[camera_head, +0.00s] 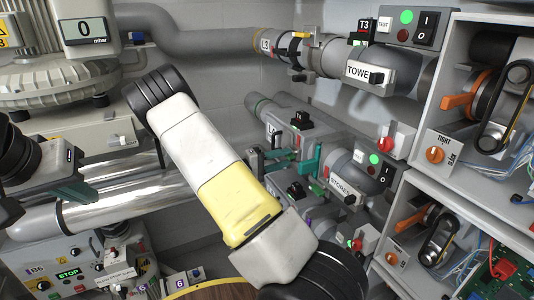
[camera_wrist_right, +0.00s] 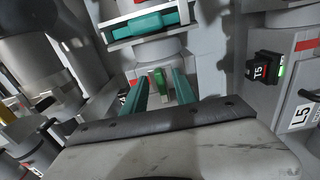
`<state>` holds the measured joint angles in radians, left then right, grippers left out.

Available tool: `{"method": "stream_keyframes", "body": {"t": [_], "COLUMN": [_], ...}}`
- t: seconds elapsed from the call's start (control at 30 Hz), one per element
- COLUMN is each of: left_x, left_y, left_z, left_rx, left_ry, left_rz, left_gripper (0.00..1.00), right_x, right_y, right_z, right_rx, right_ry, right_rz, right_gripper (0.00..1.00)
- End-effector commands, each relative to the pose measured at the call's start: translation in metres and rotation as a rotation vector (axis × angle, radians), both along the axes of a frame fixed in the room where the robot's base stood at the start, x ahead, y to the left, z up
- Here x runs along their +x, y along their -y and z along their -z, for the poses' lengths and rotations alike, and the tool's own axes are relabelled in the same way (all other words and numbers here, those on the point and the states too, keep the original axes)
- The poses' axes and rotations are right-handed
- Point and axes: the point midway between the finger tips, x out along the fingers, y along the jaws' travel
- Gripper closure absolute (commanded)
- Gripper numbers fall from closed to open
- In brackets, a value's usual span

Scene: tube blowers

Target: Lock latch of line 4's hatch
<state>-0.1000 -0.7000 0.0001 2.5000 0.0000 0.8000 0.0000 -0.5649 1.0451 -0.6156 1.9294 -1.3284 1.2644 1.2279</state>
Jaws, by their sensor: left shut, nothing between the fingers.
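My right gripper (camera_wrist_right: 160,90) shows in the right wrist view with its two teal fingers apart. A small light-green latch (camera_wrist_right: 159,78) stands between and just beyond the fingers. I cannot tell whether they touch it. Behind it is a grey hatch fitting with a teal bar (camera_wrist_right: 140,24) across it. In the head view, the line 4 pipe (camera_head: 270,118) lies at the centre, with green parts around it. My white and yellow arm hides part of this area.
In the wrist view, a T5 box (camera_wrist_right: 265,70) and an L5 label (camera_wrist_right: 301,117) are at the right. In the head view, the line 3 pipe (camera_head: 335,57) is above, and the STORES pipe (camera_head: 350,185) is at lower right. Open cabinets (camera_head: 440,60) fill the right side.

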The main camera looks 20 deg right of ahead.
Motion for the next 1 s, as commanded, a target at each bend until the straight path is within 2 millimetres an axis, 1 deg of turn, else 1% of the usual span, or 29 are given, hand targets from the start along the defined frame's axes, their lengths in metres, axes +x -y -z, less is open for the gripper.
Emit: {"method": "stream_keyframes", "body": {"t": [0.03,0.2,0.3,0.4,0.53,0.9,1.0], "left_x": [0.000,0.000,0.000,0.000,0.000,0.000,0.000], "left_y": [0.000,0.000,0.000,0.000,0.000,0.000,0.000], "left_z": [0.000,0.000,0.000,0.000,0.000,0.000,0.000], "left_rx": [0.000,0.000,0.000,0.000,0.000,0.000,0.000], "left_ry": [0.000,0.000,0.000,0.000,0.000,0.000,0.000], "left_rz": [0.000,0.000,0.000,0.000,0.000,0.000,0.000], "left_gripper": [1.00,1.00,1.00,1.00,1.00,1.00,1.00], "right_x": [0.001,-0.002,-0.003,-0.004,-0.005,-0.005,-0.011], "right_y": [-0.010,-0.040,-0.054,-0.062,-0.066,-0.066,-0.062], "right_z": [0.000,0.000,0.000,0.001,0.001,0.000,-0.001], "right_rx": [0.001,0.001,0.001,0.001,0.001,0.004,0.040], "right_ry": [0.000,0.000,0.000,-0.001,-0.001,-0.001,-0.005], "right_rz": [-0.006,-0.005,-0.005,-0.004,-0.002,0.000,0.025], "right_gripper": [0.66,0.66,0.66,0.66,0.66,0.66,0.66]}}
